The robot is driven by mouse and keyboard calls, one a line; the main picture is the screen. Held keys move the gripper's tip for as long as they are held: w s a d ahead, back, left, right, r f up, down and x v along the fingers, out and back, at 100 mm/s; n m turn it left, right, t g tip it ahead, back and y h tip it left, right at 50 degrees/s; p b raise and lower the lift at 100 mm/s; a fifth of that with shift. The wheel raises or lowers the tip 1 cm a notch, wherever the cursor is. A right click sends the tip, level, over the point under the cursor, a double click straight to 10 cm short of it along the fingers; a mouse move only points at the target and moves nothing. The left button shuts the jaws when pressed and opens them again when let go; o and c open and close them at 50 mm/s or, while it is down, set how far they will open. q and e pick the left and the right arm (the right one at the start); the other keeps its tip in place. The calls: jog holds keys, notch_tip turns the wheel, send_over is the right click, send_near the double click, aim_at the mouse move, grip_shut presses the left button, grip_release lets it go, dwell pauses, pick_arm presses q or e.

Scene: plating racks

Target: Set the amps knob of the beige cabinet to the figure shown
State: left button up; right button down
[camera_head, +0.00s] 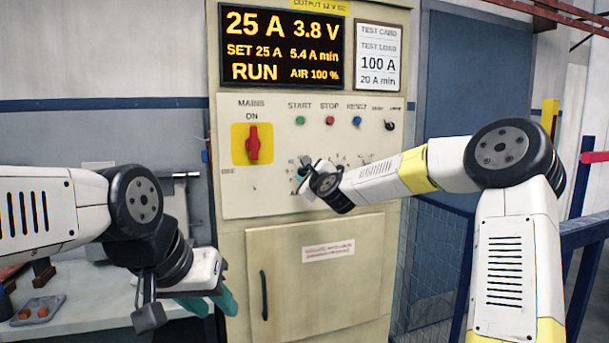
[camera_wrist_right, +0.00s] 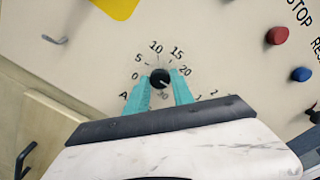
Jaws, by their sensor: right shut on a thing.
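The beige cabinet (camera_head: 232,280) stands ahead. Its display (camera_head: 282,48) reads 25 A, 3.8 V, SET 25 A, 5.4 A min, RUN, AIR 100 %. The test card (camera_head: 378,57) shows 100 A and 20 A min. The black amps knob (camera_wrist_right: 159,78) sits in a dial with figures such as 0, 5, 10, 15 and 20. My right gripper (camera_wrist_right: 161,88) is shut on this knob, with a teal finger on either side; its arm hides much of the dial in the head view (camera_head: 303,174).
A red mains switch (camera_head: 252,143) on a yellow plate points to ON. Green, red and blue buttons (camera_head: 329,120) and a small black switch (camera_head: 390,125) line the panel. A door (camera_head: 318,285) with a black handle is below. A bench (camera_head: 90,305) stands left.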

jog(key=shift+f+m, duration=0.1)
jog(key=shift+m, duration=0.4)
jog(key=c, duration=1.1)
grip_release()
jog(key=v, duration=0.8)
